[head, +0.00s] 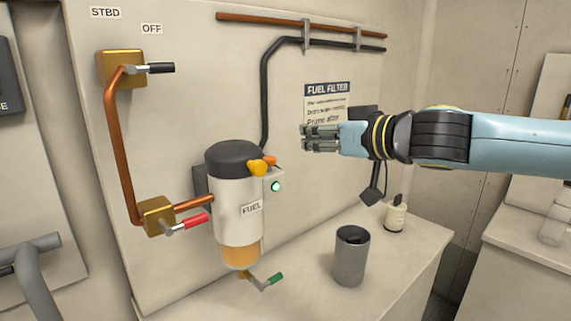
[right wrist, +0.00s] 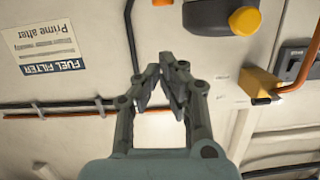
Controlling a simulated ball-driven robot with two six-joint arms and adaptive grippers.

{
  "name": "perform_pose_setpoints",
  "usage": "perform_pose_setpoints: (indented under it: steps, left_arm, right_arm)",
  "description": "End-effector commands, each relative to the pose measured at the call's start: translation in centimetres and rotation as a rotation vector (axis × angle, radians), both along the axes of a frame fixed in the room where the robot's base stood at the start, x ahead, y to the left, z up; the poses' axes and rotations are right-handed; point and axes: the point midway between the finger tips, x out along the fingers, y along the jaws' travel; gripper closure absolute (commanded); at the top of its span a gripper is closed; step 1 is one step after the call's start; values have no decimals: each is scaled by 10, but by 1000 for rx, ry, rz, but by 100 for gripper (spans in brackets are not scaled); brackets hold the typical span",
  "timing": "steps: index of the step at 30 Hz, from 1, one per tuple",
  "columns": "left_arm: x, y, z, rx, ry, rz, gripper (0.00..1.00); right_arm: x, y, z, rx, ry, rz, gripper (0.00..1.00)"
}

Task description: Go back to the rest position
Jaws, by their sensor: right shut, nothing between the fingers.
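My right gripper (head: 322,138) is shut and empty. It hangs in front of the wall panel, right of the fuel filter and over part of the fuel filter placard (head: 326,92). In the right wrist view its fingers (right wrist: 172,75) come together with nothing between them. The fuel filter (head: 236,200) has a black cap, a white body and an amber bowl, and a yellow knob sits at its top. The gripper is apart from the filter. My left gripper is not in view.
A grey open cup (head: 350,258) stands on the bench (head: 400,270), with a small cream bottle (head: 396,216) behind it. A green light (head: 276,187) is lit beside the filter.

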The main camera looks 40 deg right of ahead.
Motion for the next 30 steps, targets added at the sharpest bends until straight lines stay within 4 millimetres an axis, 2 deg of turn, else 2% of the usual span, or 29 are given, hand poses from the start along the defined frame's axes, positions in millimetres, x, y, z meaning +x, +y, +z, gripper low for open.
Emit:
perform_pose_setpoints:
  steps: [8, 11, 13, 17, 18, 21, 25, 30]
  left_arm:
    - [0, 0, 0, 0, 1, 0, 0]
    - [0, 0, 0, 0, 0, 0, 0]
    - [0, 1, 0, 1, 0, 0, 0]
    - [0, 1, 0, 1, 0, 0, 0]
    - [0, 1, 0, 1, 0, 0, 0]
    - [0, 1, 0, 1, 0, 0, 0]
    - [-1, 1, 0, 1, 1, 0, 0]
    - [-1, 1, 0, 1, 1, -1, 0]
  right_arm:
    - [-1, 0, -2, 0, 3, -6, 100]
    - [-9, -2, -17, -9, 32, -49, 100]
    - [-22, -3, -40, -29, 84, -110, 100]
    - [-70, 3, -104, -94, 291, -233, 100]
    - [-88, 9, -123, -115, 370, -254, 100]
    - [-131, 27, -160, -159, 560, -261, 100]
    - [-179, 56, -191, -188, 767, -211, 100]
    - [-235, 98, -213, -192, 987, -87, 100]
